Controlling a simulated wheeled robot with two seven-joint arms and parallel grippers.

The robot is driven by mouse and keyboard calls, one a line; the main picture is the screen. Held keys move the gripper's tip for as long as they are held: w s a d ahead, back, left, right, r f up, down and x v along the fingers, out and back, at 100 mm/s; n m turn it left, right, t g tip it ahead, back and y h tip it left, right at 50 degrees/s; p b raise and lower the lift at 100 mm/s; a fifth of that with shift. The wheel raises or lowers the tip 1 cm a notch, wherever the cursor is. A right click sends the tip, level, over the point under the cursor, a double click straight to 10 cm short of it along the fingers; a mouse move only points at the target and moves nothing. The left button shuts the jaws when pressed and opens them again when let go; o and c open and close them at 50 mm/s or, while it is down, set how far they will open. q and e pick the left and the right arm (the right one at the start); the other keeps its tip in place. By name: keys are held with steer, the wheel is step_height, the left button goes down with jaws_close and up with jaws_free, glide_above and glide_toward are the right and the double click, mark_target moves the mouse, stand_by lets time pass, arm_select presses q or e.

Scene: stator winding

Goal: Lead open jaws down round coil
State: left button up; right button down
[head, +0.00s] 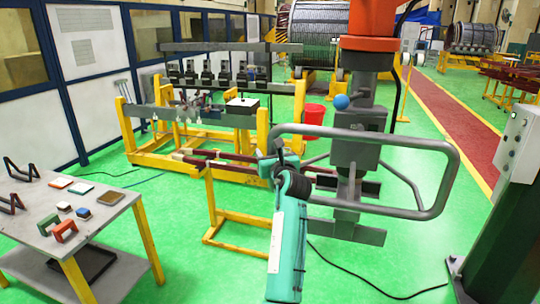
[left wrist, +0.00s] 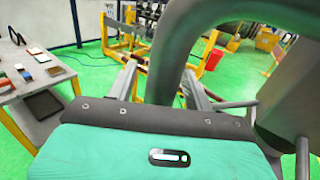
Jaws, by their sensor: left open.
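Dark red coil bars (head: 205,163) lie across the yellow stand in the middle of the head view, running right behind my left gripper. No coil shows clearly between the fingers there. My right gripper is not in view.
A grey tubular loop (head: 440,185) on a machine column surrounds the space right of my left gripper. A table (head: 105,218) with small blocks and handles stands at left. A red bucket (head: 313,121) stands behind.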

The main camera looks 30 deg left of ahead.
arm_select(q)
jaws_close()
stand_by(0.5)
stand_by(0.8)
stand_by(1.9)
